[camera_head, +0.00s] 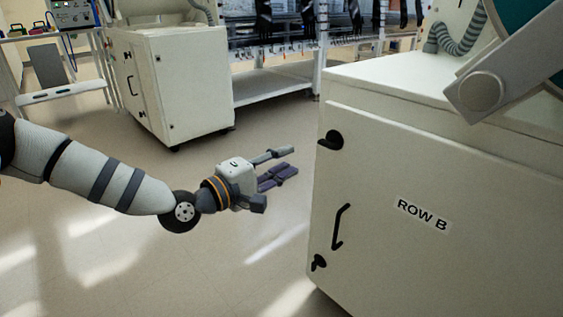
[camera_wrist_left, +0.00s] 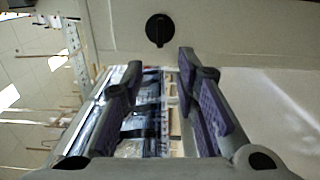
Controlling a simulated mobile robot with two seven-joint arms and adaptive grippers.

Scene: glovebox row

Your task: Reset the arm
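My left arm comes in from the left in the head view. Its gripper (camera_head: 287,165) is held over open floor, to the left of the white cabinet marked ROW B (camera_head: 385,245). In the left wrist view the two purple-padded fingers of the left gripper (camera_wrist_left: 158,75) stand apart with nothing between them. Behind them are a dark round knob (camera_wrist_left: 159,30) on a pale surface and a blurred rack. My right gripper is in neither view.
The ROW B cabinet has a dark handle (camera_head: 340,227) and stands close to the right of the left gripper. Another white cabinet (camera_head: 185,80) on castors stands at the back left, beside a rack shelf (camera_head: 270,85). The floor (camera_head: 190,270) below the arm is clear.

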